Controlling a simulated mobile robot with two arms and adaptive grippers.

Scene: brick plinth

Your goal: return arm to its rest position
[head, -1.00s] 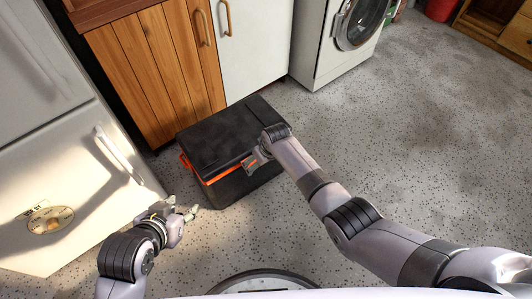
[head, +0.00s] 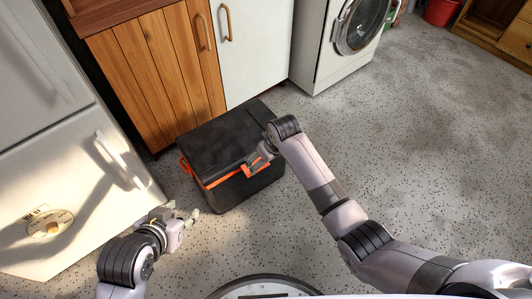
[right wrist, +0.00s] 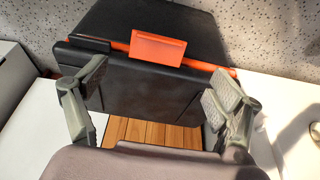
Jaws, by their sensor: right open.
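A black cooler box (head: 225,135) with an orange rim and latch stands on the floor in front of the cabinets, its lid down. In the right wrist view its dark side and orange latch (right wrist: 158,48) show ahead of the fingers. My right gripper (head: 258,162) is at the cooler's front near the latch in the head view, and the forearm hides part of the box. In the right wrist view the right gripper (right wrist: 155,95) is open with nothing between its fingers. My left gripper (head: 182,212) is low, left of the cooler, with its fingertips apart and empty.
A white fridge (head: 70,165) stands close on the left, near my left arm. Wooden (head: 160,75) and white (head: 250,50) cabinet doors are behind the cooler. A washing machine (head: 335,45) stands at the back. The speckled floor (head: 430,150) on the right is clear.

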